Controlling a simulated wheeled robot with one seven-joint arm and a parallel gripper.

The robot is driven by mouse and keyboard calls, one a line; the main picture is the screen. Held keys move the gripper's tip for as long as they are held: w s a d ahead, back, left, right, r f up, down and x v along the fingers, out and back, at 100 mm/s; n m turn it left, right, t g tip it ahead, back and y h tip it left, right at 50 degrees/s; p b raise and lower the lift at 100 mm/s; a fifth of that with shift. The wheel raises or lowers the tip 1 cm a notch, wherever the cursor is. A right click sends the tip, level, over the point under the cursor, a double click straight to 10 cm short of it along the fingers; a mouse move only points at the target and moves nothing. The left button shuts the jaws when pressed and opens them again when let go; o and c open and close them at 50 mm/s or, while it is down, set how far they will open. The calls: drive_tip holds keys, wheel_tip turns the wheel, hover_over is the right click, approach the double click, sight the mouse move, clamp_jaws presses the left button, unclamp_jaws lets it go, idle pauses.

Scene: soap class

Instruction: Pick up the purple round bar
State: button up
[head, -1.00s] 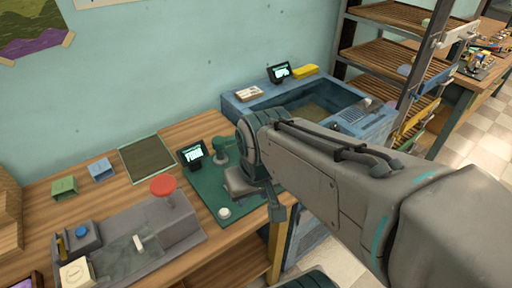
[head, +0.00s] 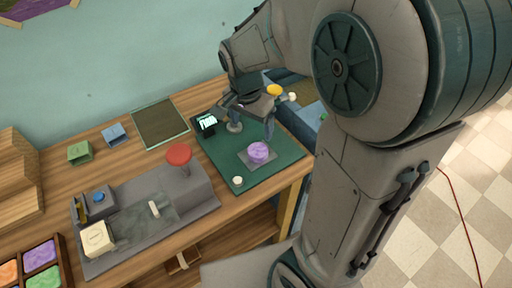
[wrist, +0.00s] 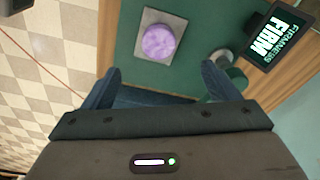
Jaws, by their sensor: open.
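The purple round bar (head: 258,152) sits on a small grey square plate (head: 245,162) on the green mat. In the wrist view the purple round bar (wrist: 159,43) lies ahead of the fingers, on its grey plate (wrist: 143,20). My gripper (head: 254,121) is above the mat, beyond the bar and apart from it. In the wrist view my gripper (wrist: 160,78) has its two fingers wide apart with nothing between them.
A small display (head: 207,124) reading "firm" in the wrist view stands on the green mat (head: 222,172), along with a small white knob (head: 238,181). A tray of coloured bars (head: 62,250) is at lower left.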

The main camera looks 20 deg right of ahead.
hover_over(257, 150)
drive_tip(key=a, duration=0.1)
drive_tip(key=f, duration=0.5)
drive_tip(key=s+f, duration=0.1)
drive_tip(key=f, duration=0.1)
drive_tip(key=shift+a+f, duration=0.1)
drive_tip(key=shift+f, duration=0.1)
drive_tip(key=shift+w+d+f, duration=0.15)
drive_tip(key=shift+d+f, duration=0.05)
drive_tip(key=shift+f, duration=0.65)
drive_tip(key=shift+w+d+f, duration=0.15)
drive_tip(key=shift+d+f, duration=0.05)
drive_tip(key=shift+f, duration=0.6)
drive_tip(key=shift+w+d+f, duration=0.15)
drive_tip(key=shift+d+f, duration=0.05)
drive_tip(key=shift+f, duration=0.65)
drive_tip(key=c, duration=1.1)
